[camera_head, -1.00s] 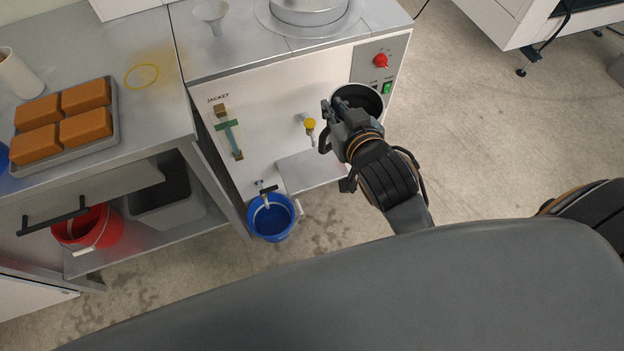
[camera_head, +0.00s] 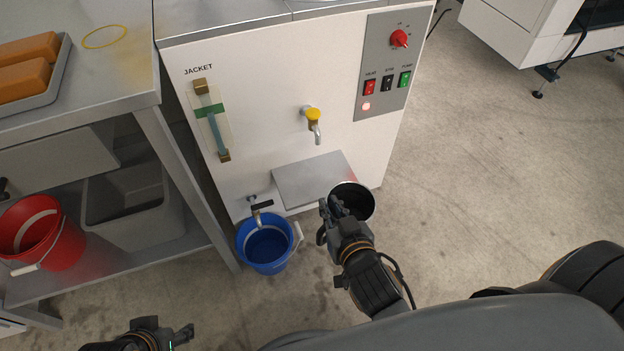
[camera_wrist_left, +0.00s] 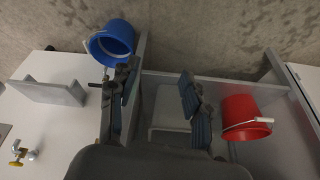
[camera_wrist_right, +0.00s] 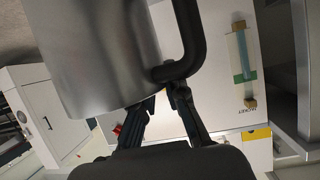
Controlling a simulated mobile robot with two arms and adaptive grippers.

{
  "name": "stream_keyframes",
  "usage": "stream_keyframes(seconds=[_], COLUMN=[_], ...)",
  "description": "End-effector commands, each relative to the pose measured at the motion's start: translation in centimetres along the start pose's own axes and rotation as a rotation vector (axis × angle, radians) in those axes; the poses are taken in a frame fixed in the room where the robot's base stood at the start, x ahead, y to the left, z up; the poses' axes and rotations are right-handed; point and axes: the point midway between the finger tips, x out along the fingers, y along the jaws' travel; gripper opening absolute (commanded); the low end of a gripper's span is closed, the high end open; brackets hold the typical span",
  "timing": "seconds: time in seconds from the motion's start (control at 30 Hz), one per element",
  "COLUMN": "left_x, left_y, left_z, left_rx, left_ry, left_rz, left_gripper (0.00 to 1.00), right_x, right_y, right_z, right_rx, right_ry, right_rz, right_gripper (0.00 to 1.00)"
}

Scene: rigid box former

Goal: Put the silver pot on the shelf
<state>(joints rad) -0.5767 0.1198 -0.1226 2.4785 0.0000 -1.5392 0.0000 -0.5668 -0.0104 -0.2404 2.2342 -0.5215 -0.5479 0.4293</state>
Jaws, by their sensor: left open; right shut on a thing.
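The silver pot (camera_wrist_right: 100,60) fills the upper left of the right wrist view, with its black handle (camera_wrist_right: 190,45) between my fingers. In the head view the pot (camera_head: 362,201) shows its dark inside, at the right front corner of the small metal shelf (camera_head: 312,178) under the yellow-knobbed tap. Whether the pot touches the shelf cannot be told. My right gripper (camera_head: 329,215) is shut on the handle. The shelf also shows in the left wrist view (camera_wrist_left: 55,92). My left gripper (camera_wrist_left: 157,88) is open and empty; part of it shows at the head view's bottom left.
A blue bucket (camera_head: 266,247) stands under a lower tap left of the shelf. The white machine (camera_head: 270,110) rises behind, with switches and a red knob at upper right. A metal table (camera_head: 120,75) with a red bucket (camera_head: 45,235) below is at left. Floor at right is clear.

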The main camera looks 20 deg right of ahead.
Motion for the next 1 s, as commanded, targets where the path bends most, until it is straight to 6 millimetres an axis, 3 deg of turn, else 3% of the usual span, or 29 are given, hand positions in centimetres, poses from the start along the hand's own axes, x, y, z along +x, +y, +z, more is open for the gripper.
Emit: stream_keyframes(seconds=[0.17, 0.47, 0.8, 1.0], left_x=[0.3, 0.4, -2.5, -5.4], left_y=[0.2, 0.9, 2.1, 2.7], left_z=[-1.9, -7.5, -15.3, -18.6], left_rx=[0.003, 0.011, 0.017, 0.017], left_ry=[0.085, 0.346, 0.759, 0.988], left_rz=[0.004, 0.018, 0.043, 0.058], left_gripper=[0.48, 0.48, 0.48, 0.48], right_x=[3.4, 10.3, 17.8, 18.4], right_y=[-0.3, -0.7, -1.3, -1.3], right_z=[-1.8, -4.6, -7.6, -5.5], right_rx=[-0.002, -0.002, -0.002, -0.001], right_ry=[0.013, 0.01, 0.008, 0.003], right_rz=[-0.001, 0.0, 0.0, 0.0], right_gripper=[0.0, 0.0, 0.0, 0.0])
